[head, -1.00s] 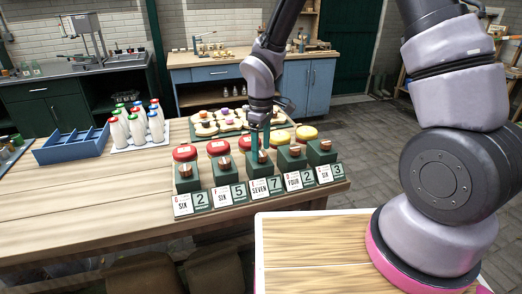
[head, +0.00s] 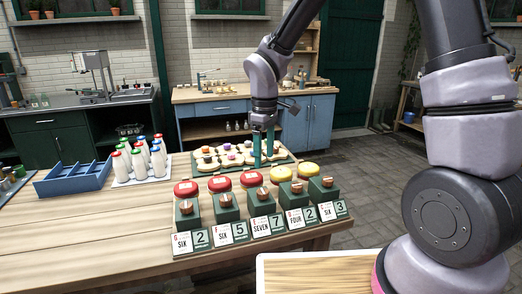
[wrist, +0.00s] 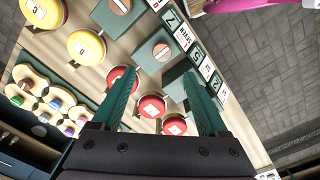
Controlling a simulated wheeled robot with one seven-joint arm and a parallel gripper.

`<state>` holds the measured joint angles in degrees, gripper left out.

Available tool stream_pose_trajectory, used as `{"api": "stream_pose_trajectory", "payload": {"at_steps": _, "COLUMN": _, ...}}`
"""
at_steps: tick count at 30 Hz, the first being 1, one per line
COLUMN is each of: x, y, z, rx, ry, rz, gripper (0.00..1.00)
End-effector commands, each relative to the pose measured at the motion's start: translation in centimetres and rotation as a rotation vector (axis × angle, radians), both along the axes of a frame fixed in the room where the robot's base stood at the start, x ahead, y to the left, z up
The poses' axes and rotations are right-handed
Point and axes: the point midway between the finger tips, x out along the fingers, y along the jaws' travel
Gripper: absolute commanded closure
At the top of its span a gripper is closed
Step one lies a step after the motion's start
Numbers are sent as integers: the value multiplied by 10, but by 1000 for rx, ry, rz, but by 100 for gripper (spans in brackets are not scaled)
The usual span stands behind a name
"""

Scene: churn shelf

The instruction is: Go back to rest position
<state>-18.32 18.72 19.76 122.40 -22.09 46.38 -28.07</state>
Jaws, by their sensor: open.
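My gripper (head: 263,148) is open and empty, held above the far side of the row of stands in the head view. Its two green fingers point down and stand apart. In the wrist view my gripper (wrist: 163,100) has its fingers spread, with red-topped jars (wrist: 152,105) showing between and beyond them. The row holds red-topped jars (head: 186,189) and yellow-topped jars (head: 281,173) behind green blocks (head: 228,208) with copper-coloured pieces on top. Number cards (head: 191,241) face the front.
A wavy-edged board (head: 204,162) with small coloured pieces lies behind the row. A blue divided crate (head: 72,180) and a tray of white bottles (head: 139,160) stand at the left. The table's left front (head: 80,240) is bare wood.

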Motion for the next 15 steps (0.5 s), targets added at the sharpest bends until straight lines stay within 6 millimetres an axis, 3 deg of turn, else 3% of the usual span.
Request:
{"api": "stream_pose_trajectory", "payload": {"at_steps": 5, "x": 5, "y": -39, "z": 47, "rx": 27, "ry": -73, "rz": -186, "gripper": 23}}
{"api": "stream_pose_trajectory", "payload": {"at_steps": 8, "x": 1, "y": -72, "z": 84, "rx": 62, "ry": -130, "rz": -356, "gripper": 23}}
{"api": "stream_pose_trajectory", "payload": {"at_steps": 15, "x": -30, "y": -145, "z": 159, "rx": 200, "ry": -249, "rz": -768, "gripper": 23}}
